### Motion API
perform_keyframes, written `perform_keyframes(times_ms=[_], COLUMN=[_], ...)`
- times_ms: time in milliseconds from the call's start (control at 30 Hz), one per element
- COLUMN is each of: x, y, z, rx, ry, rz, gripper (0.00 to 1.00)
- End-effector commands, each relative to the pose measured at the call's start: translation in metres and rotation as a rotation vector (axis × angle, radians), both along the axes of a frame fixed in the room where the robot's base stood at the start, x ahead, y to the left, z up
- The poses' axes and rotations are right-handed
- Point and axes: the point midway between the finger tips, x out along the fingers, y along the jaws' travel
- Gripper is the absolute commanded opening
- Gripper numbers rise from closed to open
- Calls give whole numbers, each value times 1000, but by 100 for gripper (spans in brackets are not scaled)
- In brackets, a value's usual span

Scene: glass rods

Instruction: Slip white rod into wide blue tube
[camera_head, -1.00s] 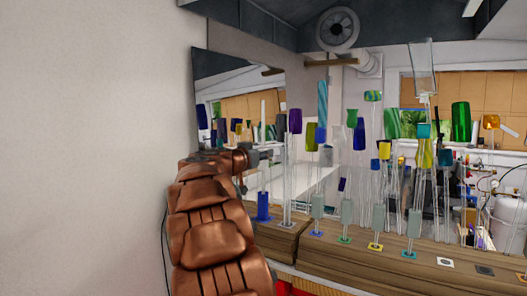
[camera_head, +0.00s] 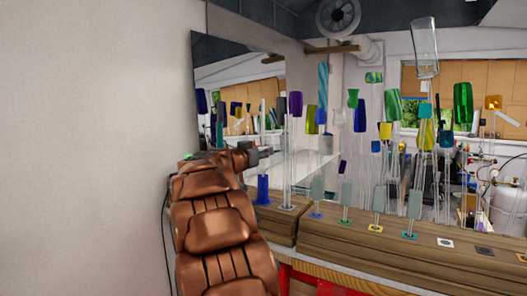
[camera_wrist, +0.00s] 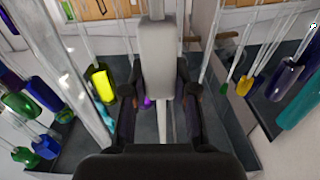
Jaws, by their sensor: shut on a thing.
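The wide blue tube (camera_head: 263,189) stands upright on the near left end of the wooden block. My gripper (camera_head: 266,153) is a little above the tube in the head view. In the wrist view, my gripper (camera_wrist: 161,112) has its two dark fingers on either side of the pale white rod (camera_wrist: 160,62) and is shut on it. In the head view a thin white rod (camera_head: 263,115) stands up above my gripper, directly over the tube in the picture. I cannot make out the rod's lower end or whether it is inside the tube.
The wooden block (camera_head: 400,245) carries several clear rods in coloured square bases just right of the blue tube. Coloured glass pieces top many of them. A mirror (camera_head: 225,65) stands behind. A plain wall (camera_head: 90,150) is on the left.

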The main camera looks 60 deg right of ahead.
Motion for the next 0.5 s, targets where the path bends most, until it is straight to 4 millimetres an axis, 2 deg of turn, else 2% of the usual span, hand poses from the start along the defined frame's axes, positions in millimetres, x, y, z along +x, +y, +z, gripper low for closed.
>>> perform_keyframes(times_ms=[267,300,500], x=[0,0,0], y=[0,0,0], z=[0,0,0], rx=[0,0,0], ry=[-1,-1,-1], rz=[0,0,0], gripper=[0,32,53])
